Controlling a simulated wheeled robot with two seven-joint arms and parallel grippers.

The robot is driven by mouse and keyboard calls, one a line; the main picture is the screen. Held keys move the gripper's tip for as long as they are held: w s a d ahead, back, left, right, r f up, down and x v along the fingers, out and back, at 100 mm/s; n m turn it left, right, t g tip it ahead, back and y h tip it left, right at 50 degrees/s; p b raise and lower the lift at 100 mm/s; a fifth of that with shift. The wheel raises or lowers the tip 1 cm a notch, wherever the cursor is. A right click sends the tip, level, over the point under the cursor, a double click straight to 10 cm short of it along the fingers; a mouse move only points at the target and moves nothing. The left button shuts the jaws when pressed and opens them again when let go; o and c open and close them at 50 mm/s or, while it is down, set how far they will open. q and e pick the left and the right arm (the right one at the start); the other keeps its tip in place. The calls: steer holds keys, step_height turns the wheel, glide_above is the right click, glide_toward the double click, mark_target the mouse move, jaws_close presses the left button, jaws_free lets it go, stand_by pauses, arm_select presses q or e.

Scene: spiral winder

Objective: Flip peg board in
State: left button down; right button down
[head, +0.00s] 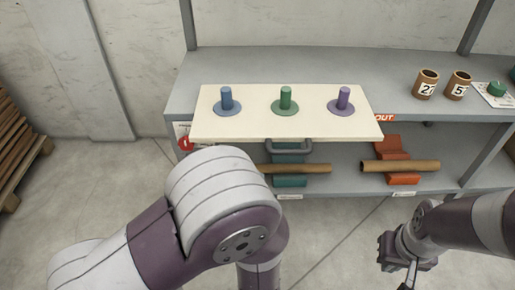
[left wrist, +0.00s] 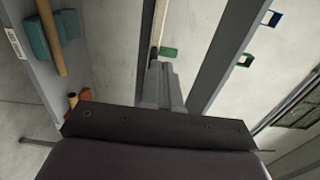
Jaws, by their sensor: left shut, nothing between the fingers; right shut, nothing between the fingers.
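The cream peg board (head: 310,128) lies about flat at the front of the upper shelf, with its near edge past the shelf edge. It carries a blue peg (head: 226,98), a green peg (head: 285,98) and a purple peg (head: 344,98). A grey handle (head: 289,150) shows just below its near edge. My left gripper (left wrist: 160,72) is shut and empty in the left wrist view; my arm hides it in the head view. My right gripper (head: 409,279) is shut and empty at the lower right, well apart from the board.
The grey shelf (head: 330,65) bears tubes marked 2 (head: 426,84) and 5 (head: 457,85) at right. Below, a brown tube (head: 400,166) rests on an orange holder (head: 391,146). A red OUT label (head: 385,118) is right of the board. A wooden pallet (head: 15,150) stands at far left.

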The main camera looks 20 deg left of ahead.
arm_select(q)
steer(key=b, duration=0.2)
glide_toward(257, 109)
steer(key=v, duration=0.4)
steer(key=shift+s+f, duration=0.15)
steer(key=shift+s, duration=0.1)
steer(key=x, duration=1.4)
steer(key=shift+w+a+p, duration=0.1)
steer(key=shift+w+p, duration=0.25)
steer(key=shift+w, duration=0.05)
steer(key=shift+r, duration=0.25)
steer(key=shift+s+f, duration=0.1)
